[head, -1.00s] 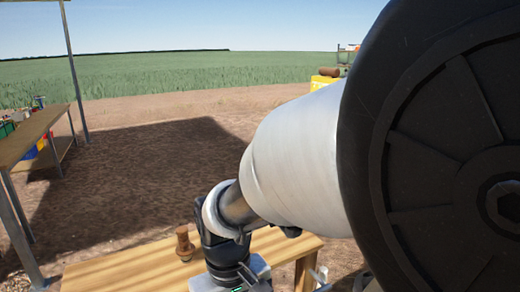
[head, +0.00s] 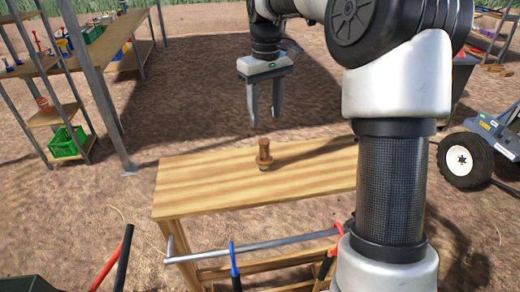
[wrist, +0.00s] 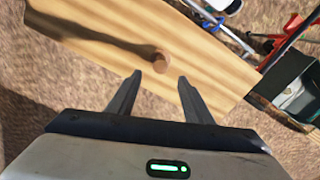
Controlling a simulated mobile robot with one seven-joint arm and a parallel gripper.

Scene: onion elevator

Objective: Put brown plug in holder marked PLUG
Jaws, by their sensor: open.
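The brown plug (head: 264,155) stands upright on the wooden bench (head: 200,193). In the wrist view the plug (wrist: 160,62) lies beyond and between the two fingers, on the bench top (wrist: 215,70). My gripper (head: 264,122) is open and empty, pointing down above the plug and apart from it. It also shows in the wrist view (wrist: 158,80). I see no holder marked PLUG in either view.
A metal bar (head: 250,246) with coloured-handled tools runs along the bench's front. Shelves with a green crate (head: 68,142) stand at the left. A wheeled machine (head: 480,155) stands at the right. The bench top around the plug is clear.

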